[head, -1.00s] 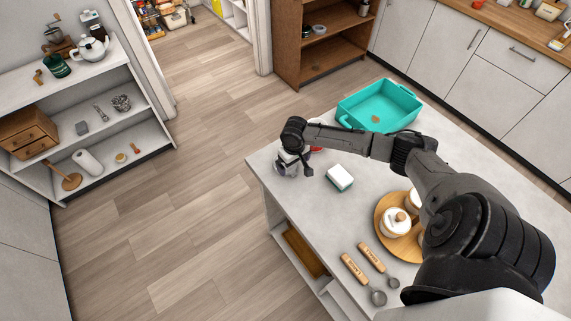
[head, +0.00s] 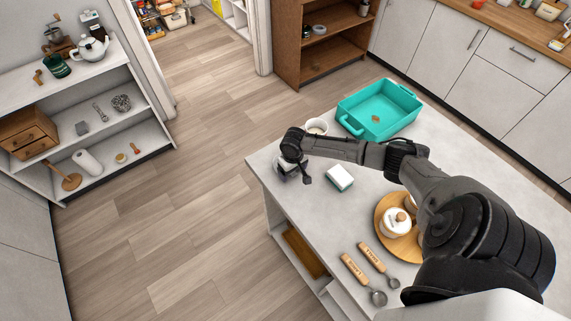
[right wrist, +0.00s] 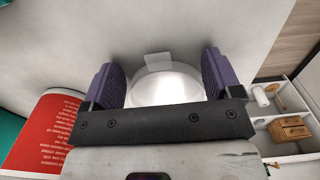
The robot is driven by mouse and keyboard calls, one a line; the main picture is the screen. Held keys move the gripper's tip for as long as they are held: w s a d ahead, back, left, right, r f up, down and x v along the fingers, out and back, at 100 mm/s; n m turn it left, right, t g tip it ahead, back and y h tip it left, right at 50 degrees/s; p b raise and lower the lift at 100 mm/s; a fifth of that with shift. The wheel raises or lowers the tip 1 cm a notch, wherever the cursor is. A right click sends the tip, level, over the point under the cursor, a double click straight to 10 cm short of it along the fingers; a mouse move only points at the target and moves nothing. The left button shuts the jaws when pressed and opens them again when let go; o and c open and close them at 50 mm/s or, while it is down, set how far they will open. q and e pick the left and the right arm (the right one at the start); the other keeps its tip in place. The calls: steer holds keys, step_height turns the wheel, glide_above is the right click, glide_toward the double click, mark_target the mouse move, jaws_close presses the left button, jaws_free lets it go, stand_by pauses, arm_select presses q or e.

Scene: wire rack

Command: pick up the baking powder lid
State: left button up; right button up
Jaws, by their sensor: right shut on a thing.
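The baking powder lid (right wrist: 168,88) is a pale, round piece with a small tab, between the two purple finger pads of my right gripper (right wrist: 163,82) in the right wrist view. The gripper is shut on it. A red can with white print (right wrist: 45,130), which looks like the baking powder can, stands to the left there. In the head view my right gripper (head: 288,172) is low over the left corner of the counter, and its wrist hides the lid. A pale round open rim (head: 316,126) shows just behind the arm. My left gripper is not in view.
On the counter (head: 325,228) are a white and green sponge (head: 340,178), a teal baking dish (head: 388,112), a wooden round tray (head: 385,232) with white jars, and two measuring spoons (head: 362,278). The counter's left edge is close to my gripper.

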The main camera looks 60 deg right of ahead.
steer(key=shift+c, duration=0.7)
steer(key=shift+r, duration=0.1)
